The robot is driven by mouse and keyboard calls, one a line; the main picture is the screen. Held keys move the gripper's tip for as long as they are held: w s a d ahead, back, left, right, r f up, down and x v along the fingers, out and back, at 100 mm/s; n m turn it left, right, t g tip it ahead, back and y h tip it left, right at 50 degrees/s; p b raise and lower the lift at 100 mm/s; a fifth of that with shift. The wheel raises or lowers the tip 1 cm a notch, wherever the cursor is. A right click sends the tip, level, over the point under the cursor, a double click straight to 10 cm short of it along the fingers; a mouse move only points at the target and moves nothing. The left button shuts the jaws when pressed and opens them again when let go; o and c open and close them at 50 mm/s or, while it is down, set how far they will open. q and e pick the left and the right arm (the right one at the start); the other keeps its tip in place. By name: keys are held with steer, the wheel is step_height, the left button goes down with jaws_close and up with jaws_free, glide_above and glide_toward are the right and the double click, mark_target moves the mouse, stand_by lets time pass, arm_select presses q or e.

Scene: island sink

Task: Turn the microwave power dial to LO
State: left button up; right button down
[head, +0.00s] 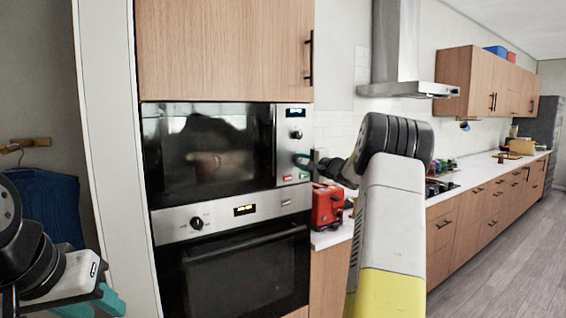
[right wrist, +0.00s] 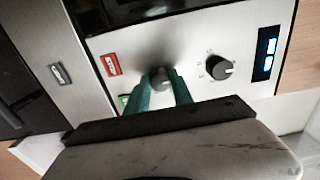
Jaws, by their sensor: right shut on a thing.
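The microwave (head: 210,160) is built into a wooden cabinet above an oven. Its narrow control panel has a display, two dark dials and two buttons. My right gripper (head: 302,160) reaches the panel's lower dial. In the right wrist view its green fingers (right wrist: 160,92) are shut on this dial (right wrist: 161,78), one on each side. The upper dial (right wrist: 218,67) stands free, beside the lit display (right wrist: 265,52); it also shows in the head view (head: 296,134). The dial markings are too small to read. My left gripper (head: 100,301) is at the bottom left, away from the microwave, partly cut off.
A red button (right wrist: 111,64) and a partly hidden green button (right wrist: 123,100) lie close to the held dial. The oven (head: 240,265) with its own knob is below. A red appliance (head: 325,206) stands on the counter to the right. Open floor (head: 500,265) lies further right.

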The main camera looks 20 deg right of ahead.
steer(key=shift+f, duration=0.1)
steer(key=c, duration=1.1)
jaws_free()
steer(key=shift+s, duration=0.1)
steer(key=v, duration=0.7)
steer(key=shift+s+d, duration=0.1)
steer(key=shift+s, duration=0.2)
